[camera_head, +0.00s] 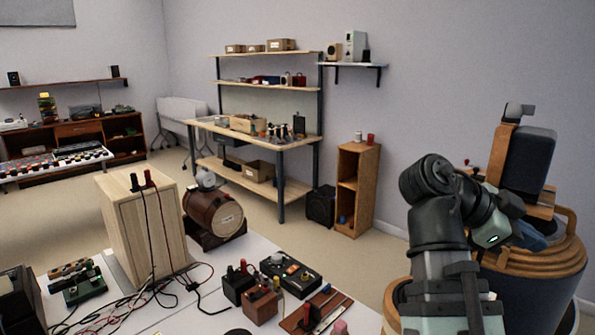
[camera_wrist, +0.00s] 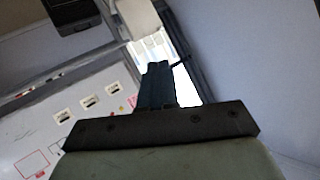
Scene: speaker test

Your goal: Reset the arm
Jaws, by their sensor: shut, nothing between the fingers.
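My arm (camera_head: 437,225) is folded at the right of the head view, its dark joint bent and a pale link with a small green light to its right. I cannot make out my gripper's fingers there. In the wrist view my gripper (camera_wrist: 158,68) shows as a dark pair of fingers, closed together and empty. It points at no clear object. Nothing on the table is touching the fingers in that view.
The white table (camera_head: 240,262) holds a wooden box (camera_head: 144,230) with cables, a brown drum (camera_head: 214,212) and several small devices. A blue chair-like piece (camera_head: 535,160) and round wooden-rimmed furniture (camera_head: 535,272) stand close by my arm. A workbench (camera_head: 280,150) is behind.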

